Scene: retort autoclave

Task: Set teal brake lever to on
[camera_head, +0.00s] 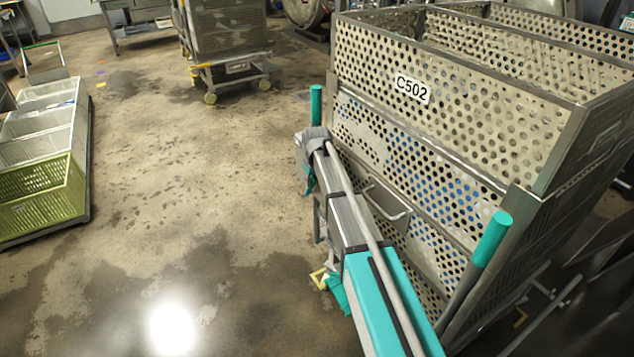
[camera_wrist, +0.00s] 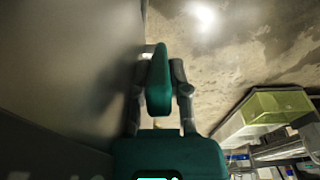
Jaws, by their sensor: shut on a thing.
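The teal brake lever (camera_wrist: 158,85) shows in the wrist view as a teal, rounded grip. It stands between the two grey fingers of my gripper (camera_wrist: 161,66), which are shut on it from both sides. A short pale metal piece shows at the lever's upper left. The hold is partly hidden by the lever itself. In the head view my forearm crosses in front of the cart and hides much of this area. I cannot clearly make out the gripped lever there, nor read its on or off position.
A perforated metal basket cart (camera_head: 455,95) labelled C502 stands close beside my arm, with a teal-gripped upright handle (camera_head: 491,238). A green crate (camera_head: 42,196) stands on a low platform at left; it also shows in the wrist view (camera_wrist: 275,105). The wet floor between is clear.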

